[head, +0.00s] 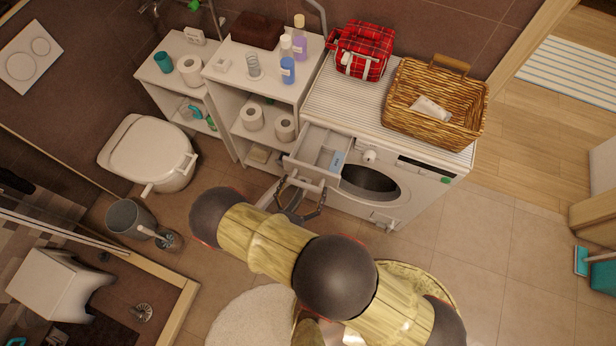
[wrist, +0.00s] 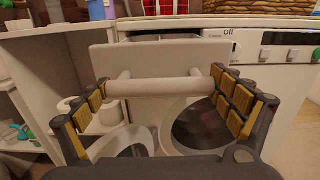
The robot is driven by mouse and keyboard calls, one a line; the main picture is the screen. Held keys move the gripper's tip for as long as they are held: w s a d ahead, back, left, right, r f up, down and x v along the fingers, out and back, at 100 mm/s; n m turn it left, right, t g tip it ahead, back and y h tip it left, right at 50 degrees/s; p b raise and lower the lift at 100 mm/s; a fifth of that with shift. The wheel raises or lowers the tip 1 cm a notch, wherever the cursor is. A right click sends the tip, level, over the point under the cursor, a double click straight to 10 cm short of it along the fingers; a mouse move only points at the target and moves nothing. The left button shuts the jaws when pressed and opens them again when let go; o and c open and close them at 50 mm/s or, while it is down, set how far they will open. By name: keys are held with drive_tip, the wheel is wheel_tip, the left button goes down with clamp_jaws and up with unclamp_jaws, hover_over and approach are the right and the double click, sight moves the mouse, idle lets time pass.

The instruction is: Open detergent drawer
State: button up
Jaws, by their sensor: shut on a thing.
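The detergent drawer (head: 313,160) is pulled out from the upper left of the white washing machine (head: 400,203). Its inside shows from above in the head view, with a blue-and-white mark at one side. In the wrist view the plain drawer front (wrist: 150,59) carries a white bar handle (wrist: 160,88) on two posts. My gripper (head: 302,190) is at the drawer front. In the wrist view my gripper (wrist: 161,90) is shut on the handle, with padded fingers at its left and right ends.
The machine's round door opening (head: 370,182) is below the drawer's right side. A wicker basket (head: 400,133) and a red plaid bag (head: 366,47) stand on top. White shelves (head: 268,92) with bottles and paper rolls stand close on the left. The floor (head: 500,225) at right is clear.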

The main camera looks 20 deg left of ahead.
drive_tip(key=shift+s, duration=0.25)
drive_tip(key=o, duration=1.4)
wheel_tip(320, 180, up, 10)
idle(0.3)
